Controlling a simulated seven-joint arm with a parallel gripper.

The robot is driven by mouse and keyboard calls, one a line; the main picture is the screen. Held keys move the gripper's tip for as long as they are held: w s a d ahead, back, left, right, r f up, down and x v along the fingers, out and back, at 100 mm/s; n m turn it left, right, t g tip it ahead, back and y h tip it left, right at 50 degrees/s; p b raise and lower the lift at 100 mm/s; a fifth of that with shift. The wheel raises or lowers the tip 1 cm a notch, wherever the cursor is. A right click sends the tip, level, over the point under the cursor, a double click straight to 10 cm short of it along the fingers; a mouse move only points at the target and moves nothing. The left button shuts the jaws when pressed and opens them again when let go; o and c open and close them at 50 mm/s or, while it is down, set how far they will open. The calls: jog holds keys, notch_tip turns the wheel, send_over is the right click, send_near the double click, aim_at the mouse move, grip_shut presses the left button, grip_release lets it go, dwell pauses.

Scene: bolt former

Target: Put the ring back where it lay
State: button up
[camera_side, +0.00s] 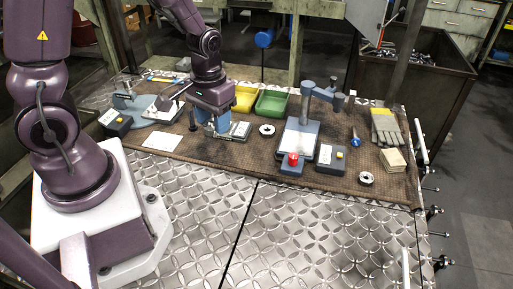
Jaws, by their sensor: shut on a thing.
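My gripper (211,131) points down at a small grey-blue device (238,131) on the brown mat, left of the middle. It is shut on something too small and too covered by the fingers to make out. One pale metal ring (267,129) lies flat on the mat just right of that device, apart from my gripper. Another ring-like metal piece (366,178) lies near the mat's front right. I cannot tell from this view whether the held thing is also a ring.
A yellow bin (246,98) and a green bin (271,104) stand behind my gripper. A blue-grey press (305,115) with a red button (293,158) stands to the right. Gloves (386,127) and a blue-handled tool (355,139) lie further right. The front metal plate (310,235) is clear.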

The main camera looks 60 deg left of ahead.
jog(key=shift+s+d+f, duration=0.1)
jog(key=shift+s+f, duration=0.2)
jog(key=shift+s, duration=0.3)
send_over(257, 149)
jog(key=shift+n, duration=0.3)
jog(key=f, duration=0.9)
jog(key=shift+s+d+f, duration=0.1)
jog(key=shift+s+f, duration=0.05)
jog(key=shift+s, duration=0.15)
jog(key=shift+w+f, duration=0.2)
jog(key=shift+f, duration=0.05)
jog(key=shift+w+f, duration=0.15)
jog(key=shift+f, duration=1.5)
